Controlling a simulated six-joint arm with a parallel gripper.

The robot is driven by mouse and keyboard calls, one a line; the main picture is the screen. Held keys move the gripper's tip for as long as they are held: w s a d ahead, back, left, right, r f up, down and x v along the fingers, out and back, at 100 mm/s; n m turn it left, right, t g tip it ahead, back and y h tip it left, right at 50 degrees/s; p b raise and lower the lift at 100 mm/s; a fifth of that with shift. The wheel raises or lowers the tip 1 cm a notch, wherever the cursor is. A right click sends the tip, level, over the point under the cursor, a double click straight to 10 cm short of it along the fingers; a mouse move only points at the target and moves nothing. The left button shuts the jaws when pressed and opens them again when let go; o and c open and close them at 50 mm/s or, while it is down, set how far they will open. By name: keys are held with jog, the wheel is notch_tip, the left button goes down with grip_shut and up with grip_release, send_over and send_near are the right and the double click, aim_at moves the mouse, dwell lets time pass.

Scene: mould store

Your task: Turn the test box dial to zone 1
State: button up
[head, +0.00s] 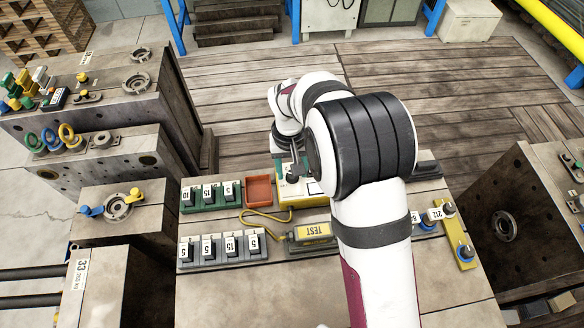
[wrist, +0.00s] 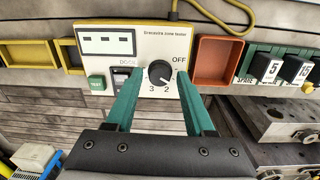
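The test box, a cream panel with a yellow edge, fills the upper middle of the wrist view (wrist: 148,38); it also shows in the head view (head: 312,188), partly hidden by my arm. Its round black dial (wrist: 160,73) has OFF at its upper right and 3 and 2 below it. The mark for 1 is not visible, and the dial's exact pointing is too small to read surely. My gripper (wrist: 159,76) is open, its two green fingers on either side of the dial with visible gaps. Whether the tips reach the dial's depth is unclear.
The panel also has a small display (wrist: 106,41) and a green button (wrist: 96,84). A red-orange tray (head: 259,191) stands left of the box in the head view. A yellow cable (head: 262,215) runs to a TEST-labelled connector (head: 313,232). Numbered plugs (head: 207,193) stand beside the tray.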

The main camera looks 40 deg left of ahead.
aim_at(290, 175)
jog(key=shift+o, duration=0.4)
notch_tip(290, 175, up, 16)
jog(key=shift+s+a, duration=0.15)
jog(key=shift+f, duration=0.1)
